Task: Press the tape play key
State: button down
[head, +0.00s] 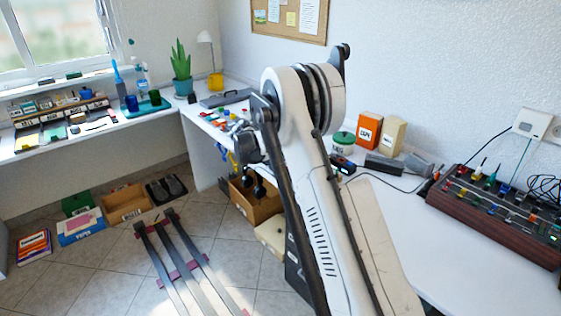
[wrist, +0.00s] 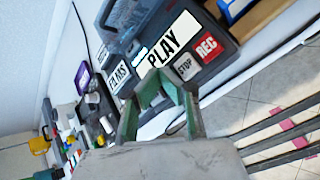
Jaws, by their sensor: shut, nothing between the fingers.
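In the wrist view a dark grey tape player lies at the top, with a wide white key marked PLAY (wrist: 168,40). A grey STOP key (wrist: 186,67) and a red REC key (wrist: 208,46) sit beside it. My gripper (wrist: 160,85) is shut and empty, its green fingers drawn together at the lower edge of the PLAY key. I cannot tell whether the tips touch the key. In the head view my gripper (head: 248,150) is over the edge of the white desk, partly behind my arm. I cannot pick out the tape player there for certain.
A white label marked FILMS (wrist: 117,76) is left of the PLAY key. An orange box (head: 368,130) and a mixing console (head: 500,215) are on the right.

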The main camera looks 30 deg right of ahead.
jog(key=shift+r, duration=0.8)
jog(key=shift+r+p, duration=1.15)
jog(key=shift+r, duration=1.35)
